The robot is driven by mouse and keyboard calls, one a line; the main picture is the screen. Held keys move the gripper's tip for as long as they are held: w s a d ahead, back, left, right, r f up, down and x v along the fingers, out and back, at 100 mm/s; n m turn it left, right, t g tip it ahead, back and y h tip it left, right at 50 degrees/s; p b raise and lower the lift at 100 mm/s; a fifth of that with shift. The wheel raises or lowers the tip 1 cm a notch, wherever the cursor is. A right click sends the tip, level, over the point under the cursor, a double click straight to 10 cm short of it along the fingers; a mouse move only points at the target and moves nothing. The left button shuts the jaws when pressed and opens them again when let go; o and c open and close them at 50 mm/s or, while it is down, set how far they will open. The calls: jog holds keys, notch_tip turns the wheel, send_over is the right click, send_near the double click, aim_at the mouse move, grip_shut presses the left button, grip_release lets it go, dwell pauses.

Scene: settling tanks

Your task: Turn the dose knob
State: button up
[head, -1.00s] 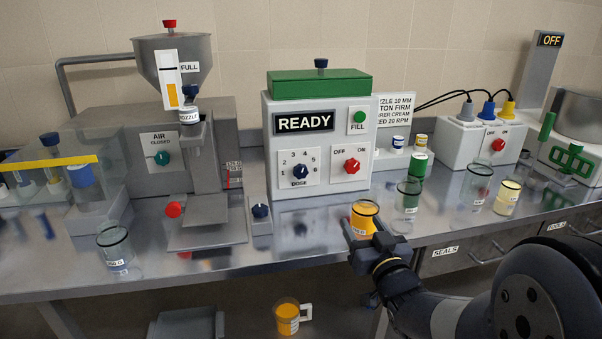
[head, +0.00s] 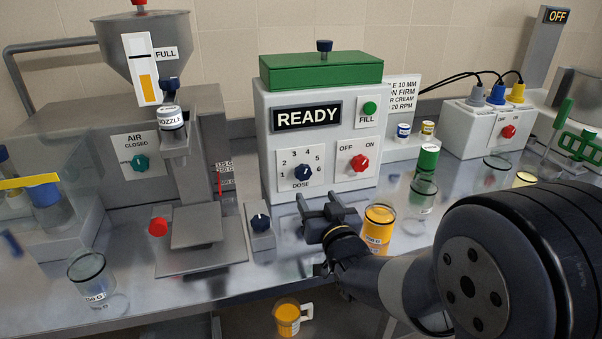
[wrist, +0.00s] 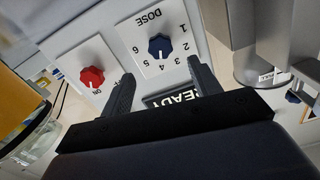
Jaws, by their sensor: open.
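The dose knob (head: 303,172) is a dark blue knob on a white dial plate numbered 1 to 6, low on the front of the white READY box (head: 264,135). It also shows in the wrist view (wrist: 160,46), upside down, beyond and between my fingertips. Which number it points at is hard to tell. My gripper (head: 317,202) is open and empty, in front of the box and a little below the dial. In the wrist view my gripper (wrist: 160,72) has its fingers spread on both sides of the knob's line, apart from it.
A red OFF/ON knob (head: 359,163) sits right of the dial. An orange-filled glass (head: 378,230) stands close right of my gripper. A small block with a blue knob (head: 260,222) stands to the left, beside the filling machine (head: 195,226). A green container (head: 427,160) stands further right.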

aim_at(303, 175)
jog(key=p+x, duration=0.1)
jog(key=x, duration=0.9)
jog(key=shift+f, duration=0.1)
jog(key=c, duration=1)
jog(key=shift+f+m+b, duration=0.1)
jog(key=shift+m+b, duration=0.3)
jog(key=shift+b, duration=0.1)
jog(key=m+b, duration=0.2)
jog(key=b, duration=0.1)
jog(key=shift+m, duration=0.4)
jog(key=shift+m+b, duration=1.3)
jog(key=shift+m, duration=0.8)
jog(key=shift+r, duration=0.2)
